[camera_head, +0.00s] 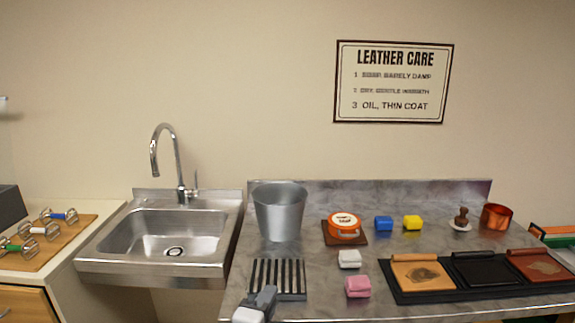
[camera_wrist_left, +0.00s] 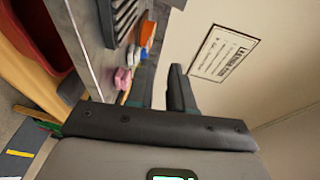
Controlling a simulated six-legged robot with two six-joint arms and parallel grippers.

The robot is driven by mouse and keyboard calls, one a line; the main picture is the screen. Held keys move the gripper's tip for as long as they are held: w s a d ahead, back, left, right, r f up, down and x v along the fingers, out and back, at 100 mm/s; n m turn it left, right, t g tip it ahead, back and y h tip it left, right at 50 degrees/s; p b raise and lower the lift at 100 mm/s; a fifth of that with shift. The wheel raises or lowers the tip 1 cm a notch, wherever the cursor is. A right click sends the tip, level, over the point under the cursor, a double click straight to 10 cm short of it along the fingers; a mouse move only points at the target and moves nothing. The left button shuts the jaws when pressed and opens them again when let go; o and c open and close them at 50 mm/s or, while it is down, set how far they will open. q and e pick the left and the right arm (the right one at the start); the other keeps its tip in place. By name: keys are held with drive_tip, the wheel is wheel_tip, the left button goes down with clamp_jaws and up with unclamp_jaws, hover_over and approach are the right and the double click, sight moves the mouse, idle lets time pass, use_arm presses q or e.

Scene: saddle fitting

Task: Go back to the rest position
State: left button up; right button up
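My left gripper (camera_head: 265,296) shows at the front edge of the grey counter (camera_head: 325,309), just in front of the black slatted rack. In the left wrist view its two dark fingers (camera_wrist_left: 160,88) stand apart with nothing between them. The view there is tilted, with the counter to the left of the fingers and the wall sign to the right. My right gripper is in neither view.
A metal bucket (camera_head: 280,211), black slatted rack (camera_head: 278,277), orange tin (camera_head: 344,224), pink sponge (camera_head: 357,287), white sponge (camera_head: 349,258) and black tray (camera_head: 430,297) with leather-topped blocks stand on the counter. A sink (camera_head: 165,235) lies left. Air above the counter is clear.

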use_arm(q)
drive_tip(key=s+a+f+n+g+y+p, duration=0.1)
drive_tip(key=s+a+f+n+g, duration=0.15)
drive_tip(key=f, duration=0.55)
drive_tip(key=s+a+f+n+g+y+p, duration=0.1)
drive_tip(key=s+a+f+n+g, duration=0.2)
drive_tip(key=f, duration=0.5)
drive_tip(key=s+a+f+n+g+y+p, duration=0.1)
drive_tip(key=s+a+f+g, duration=0.2)
drive_tip(key=f, duration=0.5)
drive_tip(key=s+f+n+g+h, duration=0.1)
drive_tip(key=s+f+n+g, duration=0.2)
drive_tip(key=s+n, duration=0.5)
drive_tip(key=s+f+n+g+h, duration=0.1)
drive_tip(key=s+f+n+g, duration=0.3)
drive_tip(key=s, duration=0.7)
wheel_tip(320, 180, down, 2)
drive_tip(key=n, duration=0.4)
drive_tip(key=shift+d+p, duration=0.3)
drive_tip(key=shift+p, duration=0.1)
drive_tip(key=shift+n, duration=0.25)
